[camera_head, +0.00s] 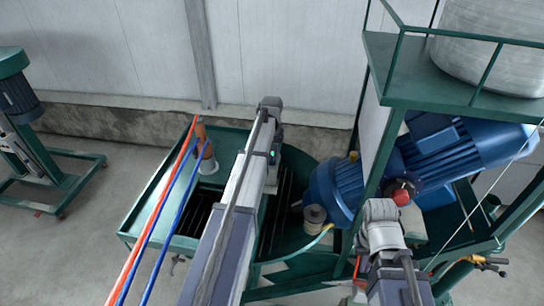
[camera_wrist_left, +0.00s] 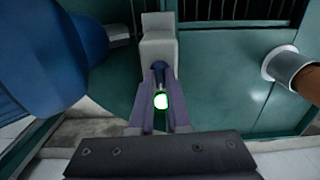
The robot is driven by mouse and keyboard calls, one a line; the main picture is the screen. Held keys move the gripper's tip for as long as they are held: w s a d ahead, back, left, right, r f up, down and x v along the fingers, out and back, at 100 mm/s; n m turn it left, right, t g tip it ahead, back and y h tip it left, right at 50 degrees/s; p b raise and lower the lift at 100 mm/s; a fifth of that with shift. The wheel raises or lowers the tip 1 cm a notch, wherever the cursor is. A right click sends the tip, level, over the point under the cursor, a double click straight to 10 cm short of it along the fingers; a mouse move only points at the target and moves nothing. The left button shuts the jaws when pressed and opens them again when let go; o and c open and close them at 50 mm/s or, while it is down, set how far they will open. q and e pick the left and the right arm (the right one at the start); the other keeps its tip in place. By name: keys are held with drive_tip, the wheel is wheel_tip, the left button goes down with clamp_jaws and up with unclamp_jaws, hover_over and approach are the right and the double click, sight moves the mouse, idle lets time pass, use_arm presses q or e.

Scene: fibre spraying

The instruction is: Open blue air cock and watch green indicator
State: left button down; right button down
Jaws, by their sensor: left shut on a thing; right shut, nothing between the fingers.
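The blue air cock (camera_wrist_left: 160,70) shows in the left wrist view in front of a light grey block. My left gripper (camera_wrist_left: 161,98) is shut on it, with a finger on either side. A small green glow also shows beside my left arm in the head view (camera_head: 272,155); the arm hides most of the cock there. My right arm stands at the lower right in the head view. Its gripper fingers cannot be seen.
A blue motor (camera_head: 338,188) with a red button (camera_head: 401,196) stands right of my left arm. Orange and blue hoses (camera_head: 160,205) cross at the left. A green frame (camera_head: 425,85) stands at the right.

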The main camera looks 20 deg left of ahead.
sight(272, 158)
use_arm(q)
drive_tip(key=shift+m, duration=0.3)
idle(0.4)
drive_tip(key=c, duration=0.9)
unclamp_jaws()
drive_tip(key=shift+r, duration=0.1)
wheel_tip(272, 158, up, 8)
drive_tip(key=p, duration=0.8)
drive_tip(key=shift+f, duration=0.2)
